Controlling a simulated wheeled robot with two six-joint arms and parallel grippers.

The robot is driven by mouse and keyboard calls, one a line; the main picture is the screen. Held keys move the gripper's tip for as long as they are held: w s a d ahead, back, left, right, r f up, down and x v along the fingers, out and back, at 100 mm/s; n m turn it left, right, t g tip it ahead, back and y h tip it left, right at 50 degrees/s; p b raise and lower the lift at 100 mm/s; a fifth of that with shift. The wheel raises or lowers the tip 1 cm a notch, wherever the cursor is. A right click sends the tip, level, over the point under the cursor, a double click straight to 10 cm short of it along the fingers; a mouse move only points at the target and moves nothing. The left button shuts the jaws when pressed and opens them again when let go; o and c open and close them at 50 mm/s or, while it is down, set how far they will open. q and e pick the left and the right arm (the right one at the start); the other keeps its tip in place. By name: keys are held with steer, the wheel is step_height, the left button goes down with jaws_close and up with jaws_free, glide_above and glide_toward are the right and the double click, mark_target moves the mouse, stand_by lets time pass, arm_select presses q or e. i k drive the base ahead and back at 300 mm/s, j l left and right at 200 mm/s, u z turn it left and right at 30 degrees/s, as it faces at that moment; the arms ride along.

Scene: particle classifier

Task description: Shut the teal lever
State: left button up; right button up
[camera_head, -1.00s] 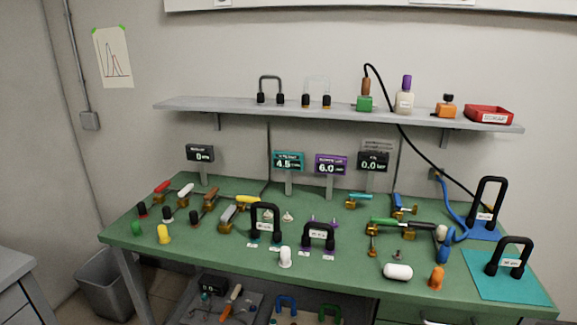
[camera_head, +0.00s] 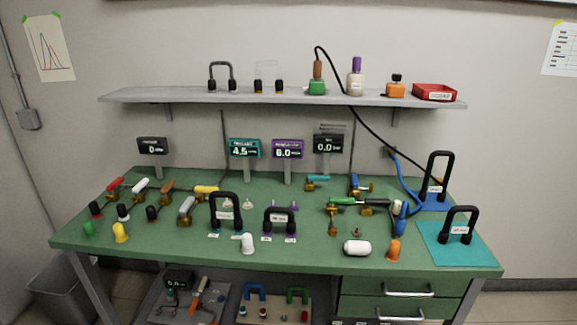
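The teal lever (camera_head: 319,178) is a short teal handle on a brass valve (camera_head: 310,186) towards the back of the green bench (camera_head: 140,240), right of centre. Its handle lies roughly level and points to the right. Its exact angle on the valve is too small to tell. Neither of my grippers shows in the head view.
Blue (camera_head: 354,183) and green (camera_head: 342,201) levers sit close by on the right and in front. Black arched handles (camera_head: 225,210) stand in front to the left. Small displays (camera_head: 245,149) rise behind, under a grey shelf (camera_head: 180,95).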

mark_target(310, 178)
steer(key=i+j, duration=0.5)
steer(key=i, duration=0.15)
steer(key=i+j+u, duration=0.1)
steer(key=i+j, duration=0.45)
steer(key=i, duration=0.05)
